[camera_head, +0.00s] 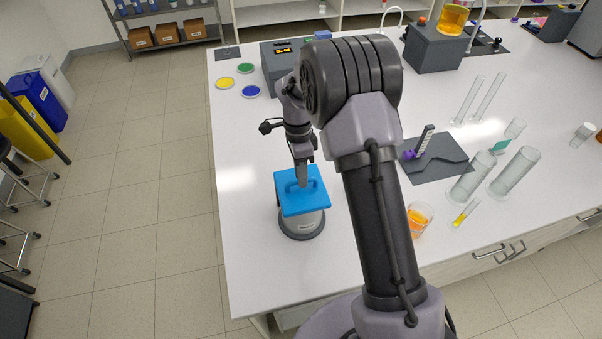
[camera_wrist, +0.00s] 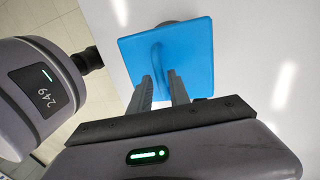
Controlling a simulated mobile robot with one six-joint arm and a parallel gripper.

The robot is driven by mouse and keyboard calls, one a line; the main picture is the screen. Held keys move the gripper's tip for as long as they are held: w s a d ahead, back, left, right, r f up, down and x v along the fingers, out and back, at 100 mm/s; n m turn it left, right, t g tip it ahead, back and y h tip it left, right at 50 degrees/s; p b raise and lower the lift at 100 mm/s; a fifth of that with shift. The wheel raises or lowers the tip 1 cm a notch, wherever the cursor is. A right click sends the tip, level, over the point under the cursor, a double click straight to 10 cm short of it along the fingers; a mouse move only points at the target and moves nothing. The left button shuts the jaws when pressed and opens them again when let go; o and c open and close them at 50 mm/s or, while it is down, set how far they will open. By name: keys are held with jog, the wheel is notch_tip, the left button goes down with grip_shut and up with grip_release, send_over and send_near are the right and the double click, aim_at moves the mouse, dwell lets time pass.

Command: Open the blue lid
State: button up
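The blue lid (camera_head: 317,196) is a flat square plate with a raised loop handle, lying on a round grey device (camera_head: 302,226) near the table's left edge. In the wrist view the lid (camera_wrist: 195,40) fills the upper middle, with its handle (camera_wrist: 157,56) upright on top. My gripper (camera_head: 302,180) is over the lid, pointing down. In the wrist view its two fingers (camera_wrist: 161,82) are apart, one on each side of the line of the handle's near end. Whether they touch the handle or lid cannot be told.
Three round dishes, green (camera_head: 246,68), yellow (camera_head: 224,83) and blue (camera_head: 250,91), lie at the back left. A beaker of orange liquid (camera_head: 419,218) and glass cylinders (camera_head: 513,172) stand right of my arm. The white table (camera_head: 245,270) is clear around the device's left and front.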

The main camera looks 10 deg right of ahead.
grip_shut()
dwell(1.2)
